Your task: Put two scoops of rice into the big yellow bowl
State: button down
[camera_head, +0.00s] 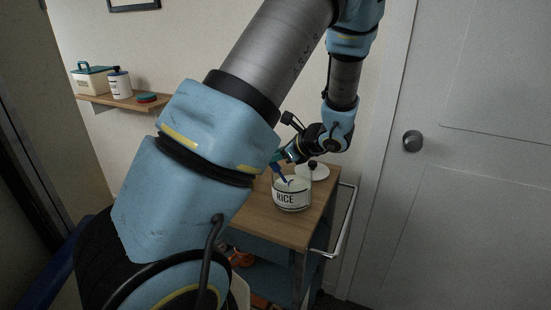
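A clear jar labelled RICE (291,198) stands upright on the wooden top of a small cart (291,232). Its white lid with a dark knob (315,172) lies behind it to the right. A blue handle, apparently of a scoop (281,174), slants down into the jar mouth. My gripper (278,157) is at the upper end of this handle, just above and left of the jar. The fingertips are small and partly hidden behind my arm, so their opening and grip are unclear. No big yellow bowl is in view.
A metal rail (346,222) runs along the cart's right side. Orange items (241,258) sit on the cart's lower shelf. A wall shelf (122,101) at left holds containers. A closed door (480,150) fills the right. My arm hides the cart's left part.

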jog(key=shift+s+d, duration=0.3)
jog(key=shift+d, duration=0.25)
jog(key=shift+w+a+r+p, duration=0.1)
jog(key=shift+r+p, duration=2.75)
jog(key=shift+r, duration=0.8)
jog(key=shift+w+a+f+g+h+p, duration=0.2)
jog(key=shift+a+g+h+p, duration=0.15)
jog(key=shift+a+h, duration=0.15)
jog(key=shift+w+a+f+g+h+p, duration=0.2)
jog(key=shift+a+g+h+p, duration=0.15)
jog(key=shift+h, duration=0.25)
jog(key=a+g+h, duration=0.1)
jog(key=w+a+f+n+h, duration=0.1)
jog(key=h, duration=0.1)
jog(key=shift+w+a+f+g, duration=0.1)
jog(key=shift+a+f+g, duration=0.1)
jog(key=shift+g, duration=0.2)
jog(key=shift+w+a+r+g+h, duration=0.2)
jog(key=shift+r+g+h, duration=0.2)
jog(key=shift+h, duration=0.4)
jog(key=shift+r, duration=0.1)
